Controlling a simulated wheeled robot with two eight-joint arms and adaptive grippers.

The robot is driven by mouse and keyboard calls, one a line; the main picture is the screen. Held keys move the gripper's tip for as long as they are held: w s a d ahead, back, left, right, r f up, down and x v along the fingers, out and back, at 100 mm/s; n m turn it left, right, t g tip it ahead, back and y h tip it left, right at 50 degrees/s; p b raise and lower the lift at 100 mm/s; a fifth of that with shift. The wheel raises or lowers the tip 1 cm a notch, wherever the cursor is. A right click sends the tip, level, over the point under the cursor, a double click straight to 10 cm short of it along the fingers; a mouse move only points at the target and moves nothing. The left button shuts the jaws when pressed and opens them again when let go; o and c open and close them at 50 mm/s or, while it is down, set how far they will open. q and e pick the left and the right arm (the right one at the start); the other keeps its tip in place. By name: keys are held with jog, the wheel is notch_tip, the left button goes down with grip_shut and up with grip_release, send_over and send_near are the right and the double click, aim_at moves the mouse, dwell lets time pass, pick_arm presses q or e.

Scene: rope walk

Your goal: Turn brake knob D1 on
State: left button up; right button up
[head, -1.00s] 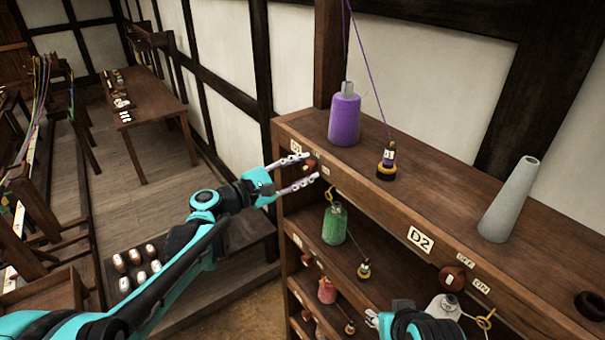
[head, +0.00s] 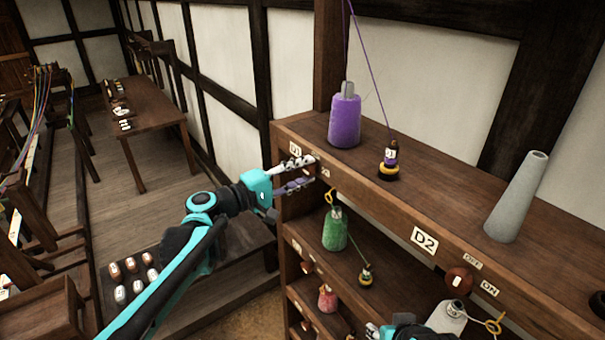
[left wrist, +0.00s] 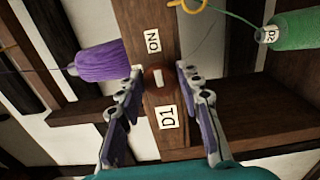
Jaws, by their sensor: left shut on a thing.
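Brake knob D1 (left wrist: 152,82) is a round, brown knob with a white mark, on the shelf's front rail between the D1 label (left wrist: 167,117) and the ON label (left wrist: 153,41). The white mark lies roughly along the line between these labels. My left gripper (left wrist: 160,75) has its fingers on either side of the knob and is shut on it. In the head view, the left gripper (head: 314,171) covers most of the knob, next to the D1 label (head: 295,149). My right gripper (head: 374,331) barely shows at the bottom edge, and its fingers are unclear.
A purple spool (head: 344,122) and a small bobbin (head: 389,163) on a purple thread stand on the shelf top (head: 440,188), close to my left gripper. A green spool (head: 334,232) sits below. Knob D2 (head: 459,281) and a grey cone (head: 516,200) are at right.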

pick_arm(q)
jog(key=shift+m, duration=0.3)
jog(key=o, duration=1.1)
jog(key=v, duration=1.2)
jog(key=shift+f, duration=0.1)
